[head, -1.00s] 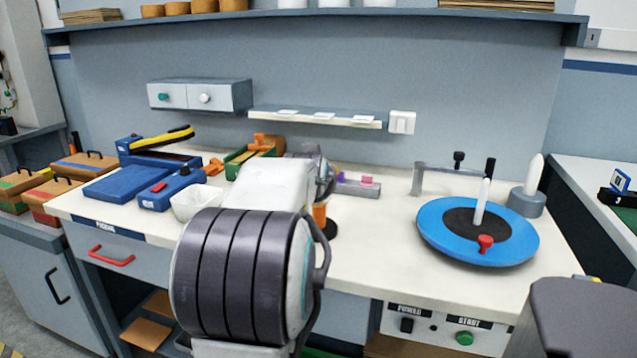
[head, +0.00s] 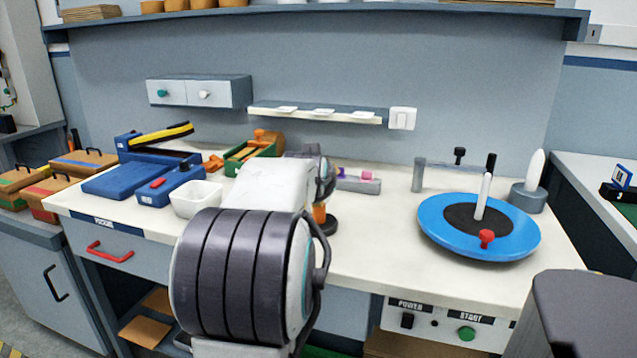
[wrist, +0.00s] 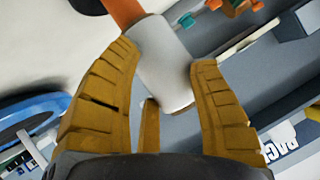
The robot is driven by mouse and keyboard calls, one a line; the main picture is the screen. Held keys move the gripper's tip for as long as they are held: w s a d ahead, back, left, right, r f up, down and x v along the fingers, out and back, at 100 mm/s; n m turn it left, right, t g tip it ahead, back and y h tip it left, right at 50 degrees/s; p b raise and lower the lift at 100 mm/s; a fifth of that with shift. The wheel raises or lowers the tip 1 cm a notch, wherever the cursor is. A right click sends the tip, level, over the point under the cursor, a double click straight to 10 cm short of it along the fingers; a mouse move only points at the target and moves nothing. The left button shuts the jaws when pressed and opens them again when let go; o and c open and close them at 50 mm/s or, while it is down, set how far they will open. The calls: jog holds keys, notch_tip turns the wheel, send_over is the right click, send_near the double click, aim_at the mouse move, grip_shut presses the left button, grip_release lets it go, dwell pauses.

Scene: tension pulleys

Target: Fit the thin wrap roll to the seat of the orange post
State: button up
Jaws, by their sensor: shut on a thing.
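My gripper and the roll are hidden there by my arm.
A blue turntable (head: 445,228) with a white spindle and red knob lies to the right. A white bowl (head: 196,198), blue devices (head: 127,181) and a green tray (head: 248,152) are to the left. A grey block (head: 358,185) stands behind the post. The bench front centre is clear.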

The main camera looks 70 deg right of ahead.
aim_at(319, 210)
jog(key=shift+f+b, duration=0.2)
jog(key=shift+b, duration=0.1)
dwell(0.4)
jog(key=shift+f+b, duration=1.15)
jog(key=shift+f+b, duration=0.5)
dwell(0.5)
jog(key=shift+f+b, duration=0.85)
jog(key=shift+f, duration=0.05)
jog(key=shift+f, duration=0.1)
jog(key=shift+a+f+b, duration=0.1)
jog(key=shift+f+b, duration=0.2)
jog(key=shift+f, duration=0.1)
grip_shut()
jog(key=shift+f, duration=0.1)
jog(key=shift+f+b, duration=0.2)
jog(key=shift+b, duration=0.25)
